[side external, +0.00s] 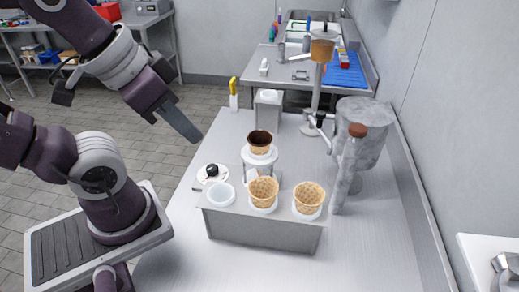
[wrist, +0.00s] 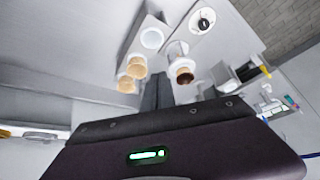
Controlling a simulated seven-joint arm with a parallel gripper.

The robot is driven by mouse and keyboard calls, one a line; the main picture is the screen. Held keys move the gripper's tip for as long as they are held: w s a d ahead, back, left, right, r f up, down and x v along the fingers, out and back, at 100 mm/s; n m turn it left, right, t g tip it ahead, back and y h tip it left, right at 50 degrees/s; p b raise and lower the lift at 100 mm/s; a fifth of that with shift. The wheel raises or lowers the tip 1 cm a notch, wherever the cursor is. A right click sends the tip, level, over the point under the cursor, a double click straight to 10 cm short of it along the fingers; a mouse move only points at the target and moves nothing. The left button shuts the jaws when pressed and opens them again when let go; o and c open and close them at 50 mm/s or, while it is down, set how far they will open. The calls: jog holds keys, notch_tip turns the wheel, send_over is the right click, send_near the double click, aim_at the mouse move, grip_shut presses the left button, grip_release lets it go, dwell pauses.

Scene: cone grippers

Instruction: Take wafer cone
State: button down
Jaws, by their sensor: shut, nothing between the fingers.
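Two tan wafer cones stand upright in a grey holder box (side external: 265,236): the left wafer cone (side external: 263,190) and the right wafer cone (side external: 308,197). In the wrist view they show as small tan cones (wrist: 137,67) near the fingers. A dark brown cone (side external: 260,142) stands on a white round stand behind the box, and also shows in the wrist view (wrist: 184,76). My gripper (side external: 194,136) is shut and empty, high to the left of the cones and apart from them. Its dark fingers also show in the wrist view (wrist: 157,92).
A white cup (side external: 221,194) sits at the box's left end, by a white dish with a black knob (side external: 212,172). A large grey cylinder (side external: 362,140) and upright post (side external: 347,175) stand to the right. The front counter is clear.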

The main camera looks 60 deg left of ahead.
jog(key=c, duration=0.5)
grip_release()
jog(key=n+g+h, duration=0.6)
jog(key=n+h, duration=0.4)
jog(key=n, duration=0.5)
send_over(254, 134)
jog(key=s, duration=0.3)
notch_tip(254, 134, down, 8)
jog(key=w+a+f+n+h, duration=0.1)
jog(key=w+a+f+n+t+h, duration=0.1)
jog(key=a+n, duration=0.1)
jog(key=w+a+f+n+t+h, duration=0.1)
jog(key=shift+w+a+f+n, duration=0.1)
jog(key=shift+a+f+n, duration=0.15)
jog(key=shift+a+n, duration=0.05)
jog(key=shift+d+f, duration=0.2)
jog(key=shift+d, duration=0.05)
jog(key=x, duration=0.6)
jog(key=shift+s+d, duration=0.25)
